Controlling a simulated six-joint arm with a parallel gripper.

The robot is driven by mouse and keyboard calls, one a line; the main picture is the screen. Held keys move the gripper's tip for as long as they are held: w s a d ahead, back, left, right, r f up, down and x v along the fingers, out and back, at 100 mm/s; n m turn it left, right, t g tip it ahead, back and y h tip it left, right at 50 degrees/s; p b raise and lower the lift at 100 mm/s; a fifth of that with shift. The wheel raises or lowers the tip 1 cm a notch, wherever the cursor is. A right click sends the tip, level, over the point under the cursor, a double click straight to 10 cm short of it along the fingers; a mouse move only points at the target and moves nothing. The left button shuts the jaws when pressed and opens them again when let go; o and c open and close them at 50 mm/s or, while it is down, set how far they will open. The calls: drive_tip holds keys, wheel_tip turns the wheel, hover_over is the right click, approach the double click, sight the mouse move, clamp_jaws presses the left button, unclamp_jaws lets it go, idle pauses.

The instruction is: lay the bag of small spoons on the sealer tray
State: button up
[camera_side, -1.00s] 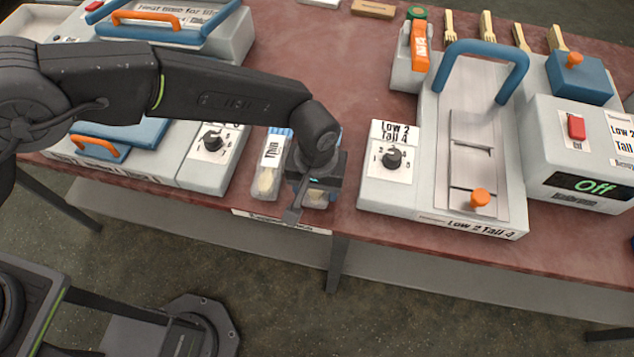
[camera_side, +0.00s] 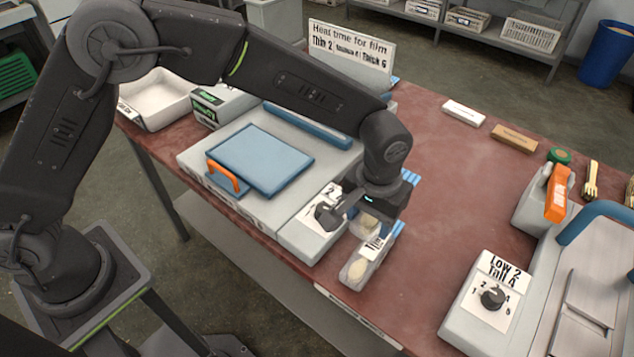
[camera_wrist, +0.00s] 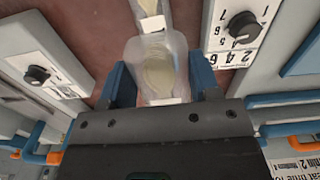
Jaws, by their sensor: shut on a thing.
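My gripper (camera_side: 358,208) is shut on a clear bag of small pale spoons. In the wrist view the bag (camera_wrist: 158,68) sits between my two blue fingers (camera_wrist: 160,85), its contents bunched in the middle. In the side view the held bag (camera_side: 370,222) is partly hidden by my gripper, beside the left machine's dial block. Its height above the surface is hard to tell. The left machine has a flat blue plate (camera_side: 260,160) with an orange handle, which may be the sealer tray; it looks empty.
A second bag labelled Thin (camera_side: 372,252) lies near the table's front edge, close to my gripper. The left machine's dial (camera_side: 328,216) is very near my gripper. A press with a dial (camera_side: 492,298) stands at the right. The red table (camera_side: 450,200) between is mostly clear.

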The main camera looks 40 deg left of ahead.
wheel_tip(320, 180, up, 11)
drive_tip(key=w+a, duration=0.2)
drive_tip(key=a, duration=1)
drive_tip(key=w+a, duration=0.2)
drive_tip(key=a, duration=1.1)
drive_tip(key=s+a, duration=0.4)
drive_tip(key=a, duration=0.5)
drive_tip(key=s+a, duration=0.5)
drive_tip(key=a, duration=0.5)
hover_over(250, 162)
drive_tip(key=f, duration=1.2)
drive_tip(key=shift+s+a+f, duration=0.1)
drive_tip(key=shift+s+a, duration=0.15)
drive_tip(key=shift+w+d+f, duration=0.1)
drive_tip(key=shift+w+d, duration=0.05)
drive_tip(key=shift+d+f, duration=0.1)
drive_tip(key=shift+f, duration=1.95)
